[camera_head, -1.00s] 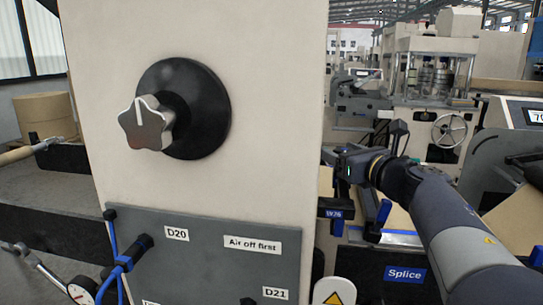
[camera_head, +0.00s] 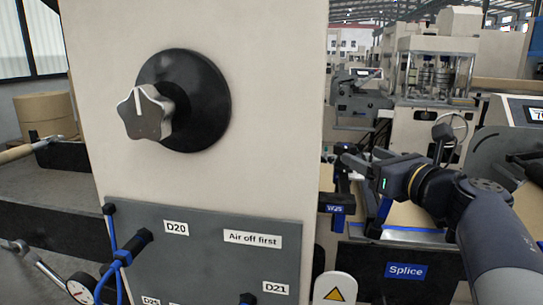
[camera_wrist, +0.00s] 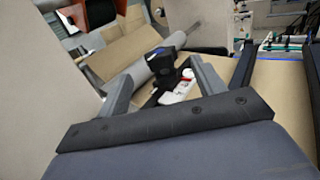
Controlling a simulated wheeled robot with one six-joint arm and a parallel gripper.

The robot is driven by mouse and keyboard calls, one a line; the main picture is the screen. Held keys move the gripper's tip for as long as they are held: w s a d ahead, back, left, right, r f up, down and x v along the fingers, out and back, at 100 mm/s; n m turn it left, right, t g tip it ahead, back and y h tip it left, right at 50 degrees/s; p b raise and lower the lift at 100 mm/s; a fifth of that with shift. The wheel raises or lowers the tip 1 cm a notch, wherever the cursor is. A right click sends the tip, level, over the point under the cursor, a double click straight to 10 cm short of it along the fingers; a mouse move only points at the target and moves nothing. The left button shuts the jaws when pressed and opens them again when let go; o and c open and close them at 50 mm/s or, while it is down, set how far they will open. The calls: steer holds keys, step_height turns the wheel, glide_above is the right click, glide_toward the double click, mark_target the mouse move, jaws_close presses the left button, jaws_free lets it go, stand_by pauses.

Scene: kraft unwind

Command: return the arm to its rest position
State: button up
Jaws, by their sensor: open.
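My arm reaches in from the lower right of the head view, with my gripper (camera_head: 350,158) pointing left, just right of the cream machine panel (camera_head: 270,110). In the wrist view its two fingers (camera_wrist: 163,88) stand apart with no object held between them. Beyond the fingers are a dark block and a small white part with a red spot (camera_wrist: 182,88); I cannot tell what they belong to.
A star-shaped knob (camera_head: 147,112) juts from the panel. Below it is a grey plate (camera_head: 205,250) with blue hoses. A "Splice" label (camera_head: 406,271) sits under my arm. Brown kraft web (camera_wrist: 130,52) lies beyond the gripper in the wrist view.

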mark_target(343, 145)
steer(key=p+x, duration=0.1)
steer(key=x, duration=0.7)
steer(key=shift+w+a, duration=0.15)
steer(key=shift+n+g+y+p, duration=0.5)
steer(key=shift+y+p, duration=0.3)
steer(key=shift+p, duration=0.05)
steer(key=n+g+y+p, duration=0.1)
steer(key=n+y+p, duration=0.1)
steer(key=p, duration=0.1)
steer(key=shift+r+g+y, duration=0.15)
steer(key=shift+g+y, duration=0.15)
steer(key=shift+g, duration=0.1)
steer(key=n+g+y+p, duration=0.1)
steer(key=p, duration=0.1)
steer(key=n+g+y+p, duration=0.1)
steer(key=p, duration=0.1)
steer(key=n+g+y+p, duration=0.1)
steer(key=p, duration=0.1)
steer(key=shift+s+g, duration=0.3)
steer(key=n+g+y+p, duration=0.1)
steer(key=g+p, duration=0.1)
steer(key=p, duration=0.2)
steer(key=shift+n, duration=0.4)
steer(key=b+v, duration=0.3)
steer(key=v, duration=0.7)
steer(key=shift+d+f+y, duration=0.3)
steer(key=shift+d+f, duration=0.05)
steer(key=shift+d, duration=0.05)
